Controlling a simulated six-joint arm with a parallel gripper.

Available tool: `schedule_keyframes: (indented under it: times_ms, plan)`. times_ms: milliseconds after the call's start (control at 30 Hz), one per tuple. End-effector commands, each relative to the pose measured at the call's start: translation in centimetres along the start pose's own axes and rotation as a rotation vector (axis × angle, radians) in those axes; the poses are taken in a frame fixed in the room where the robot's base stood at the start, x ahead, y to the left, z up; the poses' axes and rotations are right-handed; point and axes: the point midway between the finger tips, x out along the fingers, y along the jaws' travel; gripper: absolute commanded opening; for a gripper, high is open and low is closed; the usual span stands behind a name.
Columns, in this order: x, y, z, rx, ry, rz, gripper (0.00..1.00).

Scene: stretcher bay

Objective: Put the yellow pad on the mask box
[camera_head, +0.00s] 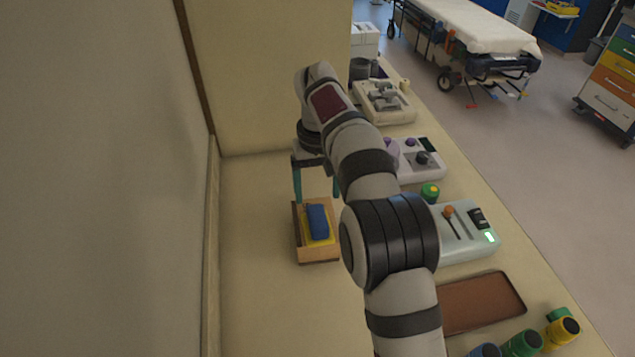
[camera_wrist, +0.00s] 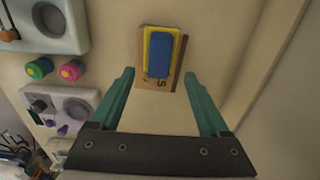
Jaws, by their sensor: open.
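A brown cardboard box (camera_head: 318,256), which appears to be the mask box, sits on the counter. The yellow pad (camera_head: 307,238) lies flat on its top. A smaller blue block (camera_head: 317,222) lies on the pad, so only the pad's edges show. The wrist view also shows the box (camera_wrist: 150,85), the pad's yellow edge (camera_wrist: 148,48) and the blue block (camera_wrist: 165,55). My gripper (camera_head: 317,192) is open and empty above and behind the box. Its teal fingers (camera_wrist: 159,74) point toward the box in the wrist view, apart from the stack.
A grey-green device (camera_head: 465,240), a brown tray (camera_head: 485,305) and a green-and-yellow knob-like item (camera_head: 430,192) stand right of my arm. Two pale devices (camera_head: 422,163) (camera_head: 385,103) stand farther back. A wall (camera_head: 110,180) bounds the left. Counter around the box is clear.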

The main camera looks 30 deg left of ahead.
Motion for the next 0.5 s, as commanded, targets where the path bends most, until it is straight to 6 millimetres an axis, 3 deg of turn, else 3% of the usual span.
schedule_keyframes:
  times_ms: [133,367,467,500]
  plan:
    - [-2.5,0.0,-0.1,0.0,0.001,0.0,0.79]
    - [-3.6,0.6,0.4,0.019,0.0,-0.003,0.79]
    - [-6.1,4.4,3.6,0.141,-0.002,-0.017,0.79]
    - [-7.5,6.6,6.2,0.225,-0.004,-0.027,0.79]
